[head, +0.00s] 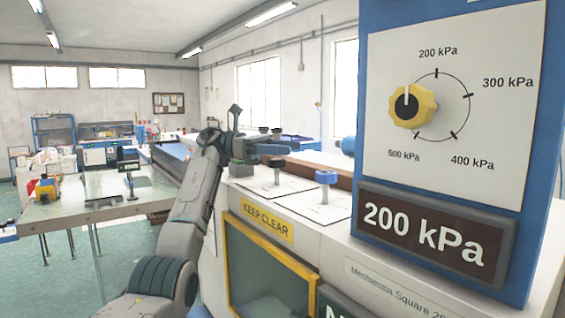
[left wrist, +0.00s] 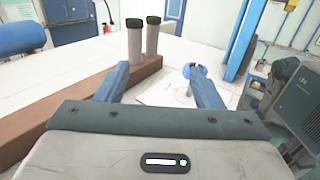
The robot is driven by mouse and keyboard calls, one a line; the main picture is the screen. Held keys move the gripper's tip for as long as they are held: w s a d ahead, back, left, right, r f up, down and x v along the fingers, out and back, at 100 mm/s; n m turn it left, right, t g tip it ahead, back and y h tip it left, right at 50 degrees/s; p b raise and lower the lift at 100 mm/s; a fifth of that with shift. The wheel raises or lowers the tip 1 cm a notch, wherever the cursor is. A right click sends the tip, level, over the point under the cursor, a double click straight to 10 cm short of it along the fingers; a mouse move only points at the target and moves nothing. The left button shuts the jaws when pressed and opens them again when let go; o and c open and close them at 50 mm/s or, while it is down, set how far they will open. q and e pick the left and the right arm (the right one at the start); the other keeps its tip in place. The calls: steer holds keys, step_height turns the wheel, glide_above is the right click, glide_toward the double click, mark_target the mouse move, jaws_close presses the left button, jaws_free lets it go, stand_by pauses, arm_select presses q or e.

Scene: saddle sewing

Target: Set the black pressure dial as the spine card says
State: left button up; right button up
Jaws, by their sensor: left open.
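A tall blue panel (head: 545,150) at the right of the head view carries a white dial face marked 200 to 500 kPa. Its yellow knob with a black centre (head: 413,105) has a white pointer line directed up. The display below (head: 425,233) reads 200 kPa. On the machine top stand a small black knob (head: 277,164) and a blue knob (head: 326,178), each over a white sheet. My left gripper (head: 280,150) is open above the machine top, near the black knob and apart from the yellow knob. In the left wrist view nothing is between its fingers (left wrist: 160,82). I cannot identify a spine card.
A brown bar (left wrist: 75,105) with two dark-capped grey cylinders (left wrist: 143,40) lies beyond the left fingers. The blue knob (left wrist: 196,70) shows by the right fingertip. A yellow-framed window (head: 265,275) marked KEEP CLEAR is on the machine front. A worktable (head: 95,210) stands at left.

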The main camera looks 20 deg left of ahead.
arm_select(q)
steer(key=s+d+b, duration=0.1)
steer(key=s+b, duration=0.2)
steer(key=s, duration=0.3)
steer(key=s+d+r+b, duration=0.1)
steer(key=s+d+b, duration=0.1)
steer(key=s, duration=0.4)
steer(key=shift+s+d+r+b, duration=0.15)
steer(key=shift+s+b, duration=0.1)
steer(key=shift+b, duration=0.4)
